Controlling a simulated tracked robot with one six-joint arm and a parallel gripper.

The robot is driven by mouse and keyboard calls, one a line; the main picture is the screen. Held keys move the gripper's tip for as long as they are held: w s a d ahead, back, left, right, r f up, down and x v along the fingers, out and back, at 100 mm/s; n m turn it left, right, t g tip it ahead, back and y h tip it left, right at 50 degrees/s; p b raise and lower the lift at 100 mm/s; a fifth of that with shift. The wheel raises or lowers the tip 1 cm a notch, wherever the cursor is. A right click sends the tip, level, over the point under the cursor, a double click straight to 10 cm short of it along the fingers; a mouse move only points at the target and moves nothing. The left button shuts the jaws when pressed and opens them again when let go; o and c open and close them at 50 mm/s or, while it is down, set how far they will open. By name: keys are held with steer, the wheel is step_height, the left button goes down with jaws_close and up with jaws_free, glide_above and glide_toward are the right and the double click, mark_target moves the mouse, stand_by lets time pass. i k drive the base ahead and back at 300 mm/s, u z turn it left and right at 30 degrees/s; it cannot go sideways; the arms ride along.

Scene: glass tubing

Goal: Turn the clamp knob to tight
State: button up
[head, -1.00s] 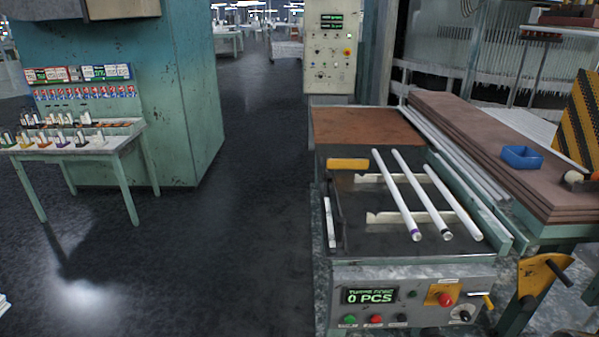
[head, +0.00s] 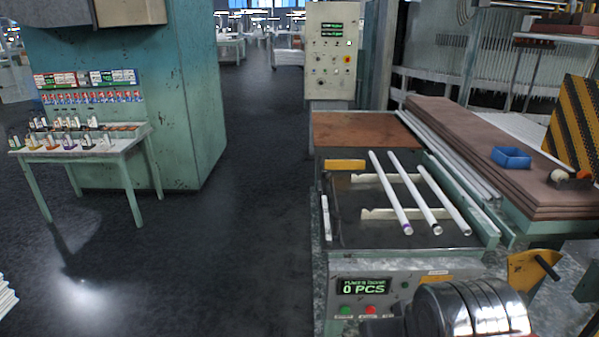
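The machine's front panel (head: 405,283) has a green display (head: 363,287) reading 0 PCS. In this head view its right part is covered by a rounded dark and silver body (head: 470,308), which looks like part of my arm. The black knob with a white pointer at the panel's lower right, seen a second ago, is hidden behind it. So is the red button on its yellow plate, except for a bit of yellow. My gripper's fingertips do not show. I cannot tell the knob's setting or whether anything touches it.
White glass tubes (head: 405,199) lie across two notched rests on the machine bed. A yellow bracket with a dark handle (head: 534,272) stands to the right. The floor to the left is clear up to a small table (head: 132,141).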

mark_target(327, 173)
steer(key=u, duration=0.2)
steer(key=i, duration=1)
steer(key=u, duration=0.05)
